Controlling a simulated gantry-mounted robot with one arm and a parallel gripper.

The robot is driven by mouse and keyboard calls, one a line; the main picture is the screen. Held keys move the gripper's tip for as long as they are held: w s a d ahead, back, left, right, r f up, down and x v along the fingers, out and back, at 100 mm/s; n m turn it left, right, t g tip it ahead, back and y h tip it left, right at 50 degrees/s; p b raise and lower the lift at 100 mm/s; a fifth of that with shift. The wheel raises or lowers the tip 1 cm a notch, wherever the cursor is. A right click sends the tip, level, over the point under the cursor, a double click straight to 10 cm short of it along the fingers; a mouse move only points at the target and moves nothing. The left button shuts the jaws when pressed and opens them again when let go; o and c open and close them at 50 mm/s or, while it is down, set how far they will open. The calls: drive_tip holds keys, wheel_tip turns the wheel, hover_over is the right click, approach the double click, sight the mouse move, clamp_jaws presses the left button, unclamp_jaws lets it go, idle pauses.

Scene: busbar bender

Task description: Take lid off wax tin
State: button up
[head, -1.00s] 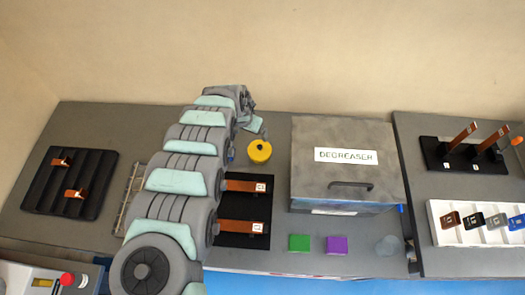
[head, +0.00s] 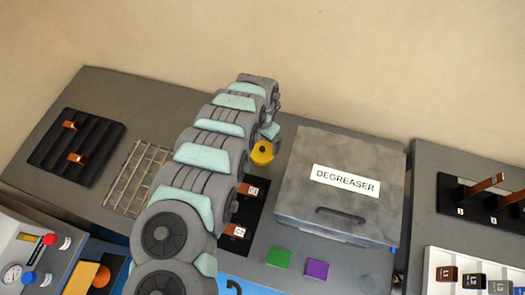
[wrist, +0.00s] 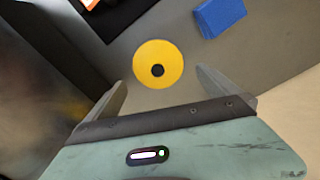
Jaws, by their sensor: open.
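The wax tin shows as a round yellow lid (wrist: 158,64) with a dark knob in its centre, between and just beyond my fingertips in the wrist view. In the head view the yellow lid (head: 262,154) sits on the grey bench left of the degreaser box, partly covered by my arm. My gripper (wrist: 160,88) is open, its two fingers spread on either side of the lid's near edge, with nothing held. The tin body under the lid is hidden from above. In the head view my gripper is at the tin but its fingers are too small to tell.
The degreaser box (head: 320,215) stands close to the right of the tin. A blue block (wrist: 219,16) lies near the lid. A black mat with copper bars (head: 243,208) lies in front. Green (head: 279,257) and purple (head: 316,269) blocks lie before the box. The wall is behind.

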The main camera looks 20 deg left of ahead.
sight(262, 148)
drive_tip(key=f, duration=0.3)
drive_tip(key=shift+s+d+f, duration=0.2)
drive_tip(key=shift+s+f, duration=0.05)
drive_tip(key=shift+f, duration=0.05)
drive_tip(key=shift+a+f, duration=0.15)
drive_tip(key=shift+f, duration=0.55)
drive_tip(key=c, duration=1.1)
drive_tip(key=shift+r, duration=0.15)
